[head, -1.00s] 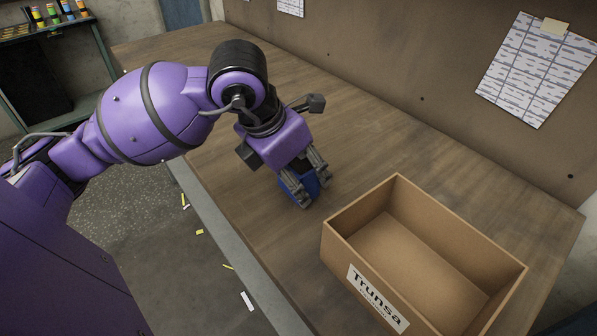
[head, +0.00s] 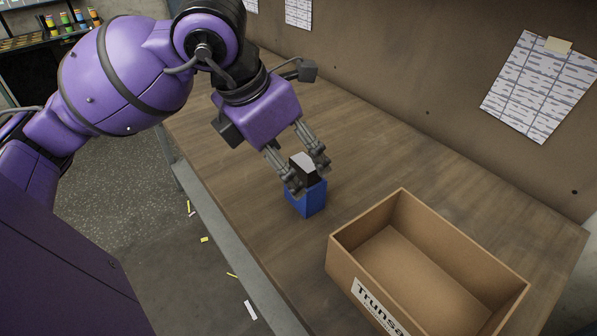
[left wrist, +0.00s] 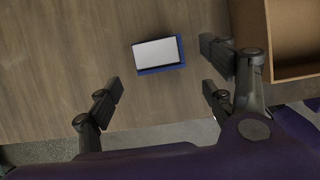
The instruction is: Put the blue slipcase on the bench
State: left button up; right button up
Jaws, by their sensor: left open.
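The blue slipcase (head: 306,201) stands upright on the wooden bench (head: 255,190), left of the cardboard box. A dark block with a pale top face sticks up out of it. The slipcase also shows from above in the left wrist view (left wrist: 160,70), a blue edge around the pale face. My left gripper (head: 308,178) is open just above the slipcase, its fingers spread. In the left wrist view the slipcase lies apart from the fingertips, beyond and between them. My right gripper is not in view.
An open, empty-looking cardboard box (head: 345,262) labelled "Trunsa" stands on the bench to the right. A wall with pinned sheets (head: 540,85) rises behind the bench. Bench surface is clear left of and behind the slipcase. Small scraps lie on the floor.

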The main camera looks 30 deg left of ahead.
pick_arm(q)
jog(key=v, duration=0.3)
